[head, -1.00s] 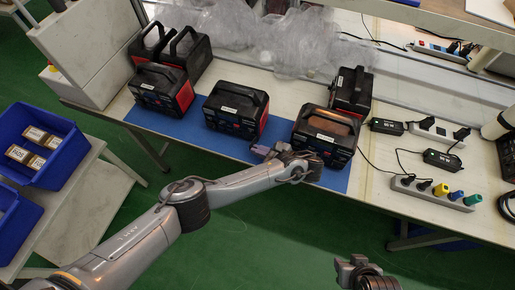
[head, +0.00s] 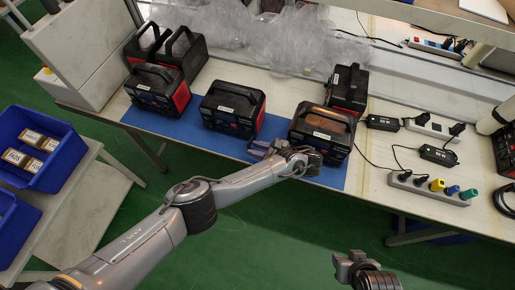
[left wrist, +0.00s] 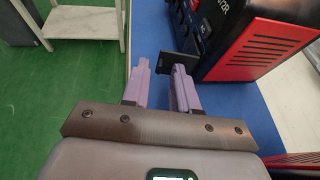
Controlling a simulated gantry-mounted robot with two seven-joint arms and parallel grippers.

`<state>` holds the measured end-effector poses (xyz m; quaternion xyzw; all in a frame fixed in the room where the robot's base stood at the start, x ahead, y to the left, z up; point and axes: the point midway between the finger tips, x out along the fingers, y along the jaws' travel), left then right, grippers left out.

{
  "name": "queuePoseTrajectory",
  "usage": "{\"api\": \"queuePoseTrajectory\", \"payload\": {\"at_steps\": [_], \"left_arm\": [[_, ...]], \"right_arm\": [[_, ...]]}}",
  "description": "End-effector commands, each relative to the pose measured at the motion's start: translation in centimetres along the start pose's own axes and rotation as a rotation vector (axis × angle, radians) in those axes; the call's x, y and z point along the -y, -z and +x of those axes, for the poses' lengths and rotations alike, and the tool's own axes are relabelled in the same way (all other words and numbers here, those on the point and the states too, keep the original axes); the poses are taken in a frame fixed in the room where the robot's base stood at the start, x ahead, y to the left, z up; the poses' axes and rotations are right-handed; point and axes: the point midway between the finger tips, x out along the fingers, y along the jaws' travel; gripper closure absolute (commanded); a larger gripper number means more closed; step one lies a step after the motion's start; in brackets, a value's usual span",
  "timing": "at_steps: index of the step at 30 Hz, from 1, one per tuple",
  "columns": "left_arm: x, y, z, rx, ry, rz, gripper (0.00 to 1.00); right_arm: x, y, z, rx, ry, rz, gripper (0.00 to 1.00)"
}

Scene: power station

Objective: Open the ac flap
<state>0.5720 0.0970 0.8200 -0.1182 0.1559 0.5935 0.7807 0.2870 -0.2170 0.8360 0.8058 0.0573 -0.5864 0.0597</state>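The middle black and red power station (head: 233,108) stands on the blue mat (head: 175,125). In the left wrist view its front and red vented side (left wrist: 265,50) are at the upper right. A dark flap (left wrist: 178,65) sticks out from its front, just beyond my left fingertips. My left gripper (head: 262,148) is open, with a gap between its purple fingers (left wrist: 162,82). The flap overlaps the right finger in view; I cannot tell whether they touch. My right gripper (head: 350,265) is at the bottom of the head view, away from the table; its opening is unclear.
Another power station (head: 322,133) stands close by my left wrist, and several more stand behind and to the left. Power strips (head: 432,188) and cables lie at the right. Blue bins (head: 40,145) stand at the left.

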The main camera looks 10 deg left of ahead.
Motion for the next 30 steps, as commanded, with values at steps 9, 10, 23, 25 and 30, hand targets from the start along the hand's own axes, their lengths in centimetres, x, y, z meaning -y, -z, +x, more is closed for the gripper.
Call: {"api": "queuePoseTrajectory", "payload": {"at_steps": [9, 10, 23, 25, 30], "left_arm": [[0.0, -0.1, -0.2, 0.000, 0.001, 0.000, 0.70], [0.0, -0.1, -0.3, 0.000, 0.001, 0.000, 0.70], [0.0, -0.2, -6.3, 0.000, 0.002, 0.001, 0.70], [0.0, -0.1, -7.4, 0.000, 0.001, 0.000, 0.70], [0.1, 0.0, -9.5, 0.000, 0.001, -0.001, 0.70]], "right_arm": [[-0.1, 0.0, -0.1, 0.000, -0.003, -0.003, 0.57], [-0.1, 0.0, -0.1, 0.000, -0.003, -0.004, 0.57], [-0.3, 0.4, -1.5, 0.001, -0.007, -0.009, 0.57], [-0.3, 0.4, -1.5, 0.000, -0.007, -0.008, 0.57], [-0.2, 0.4, -1.5, 0.000, -0.006, -0.007, 0.57]]}}
